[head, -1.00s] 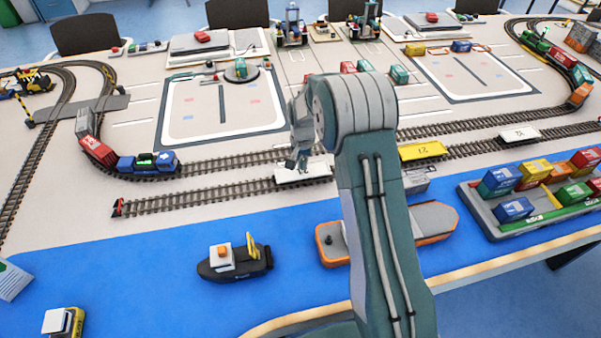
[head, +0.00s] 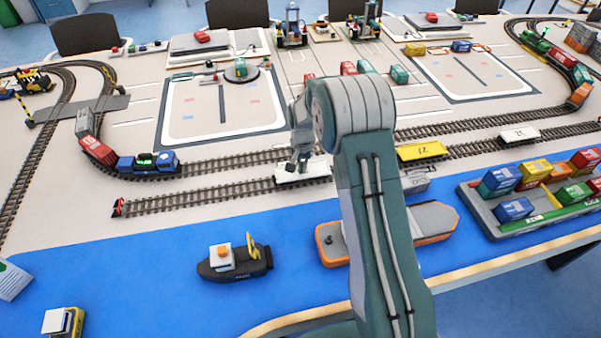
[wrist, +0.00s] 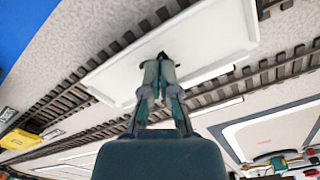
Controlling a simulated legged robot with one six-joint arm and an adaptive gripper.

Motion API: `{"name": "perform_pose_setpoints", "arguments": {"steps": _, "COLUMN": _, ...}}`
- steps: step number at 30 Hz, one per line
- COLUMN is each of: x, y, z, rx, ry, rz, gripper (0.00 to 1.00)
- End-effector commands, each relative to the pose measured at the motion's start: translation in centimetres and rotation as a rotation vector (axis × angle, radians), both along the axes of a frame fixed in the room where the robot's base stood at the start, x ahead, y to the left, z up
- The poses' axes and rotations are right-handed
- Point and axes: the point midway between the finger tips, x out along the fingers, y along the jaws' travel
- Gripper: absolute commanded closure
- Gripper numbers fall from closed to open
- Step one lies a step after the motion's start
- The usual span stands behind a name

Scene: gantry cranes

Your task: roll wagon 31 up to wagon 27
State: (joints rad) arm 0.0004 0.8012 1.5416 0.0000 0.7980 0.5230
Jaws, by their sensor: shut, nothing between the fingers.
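A white flat wagon (head: 287,178) stands on the near track, left of my arm. Its number cannot be read, so I cannot tell if it is wagon 31. A yellow wagon (head: 420,151), whose marking looks like 27, stands farther right on that track, apart from it; a yellow wagon also shows in the wrist view (wrist: 20,140). My gripper (head: 303,165) is shut and empty over the middle of the white wagon. In the wrist view my fingertips (wrist: 158,65) point at a small dark spot on its deck (wrist: 207,40); contact cannot be told.
Another white wagon (head: 519,135) stands farther right. A red buffer stop (head: 118,206) ends the near track at left. A parallel track behind carries a blue locomotive (head: 148,162). A small tug (head: 235,261) and a container barge (head: 492,222) lie on the blue area in front.

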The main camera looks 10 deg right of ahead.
Motion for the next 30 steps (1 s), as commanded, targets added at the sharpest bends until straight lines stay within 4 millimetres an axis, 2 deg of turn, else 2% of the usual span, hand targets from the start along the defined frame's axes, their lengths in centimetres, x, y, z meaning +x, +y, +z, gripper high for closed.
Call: {"name": "perform_pose_setpoints", "arguments": {"steps": 30, "x": 0.0, "y": -5.1, "z": 0.0, "rx": 0.0, "ry": 0.001, "rz": -0.001, "gripper": 1.0}}
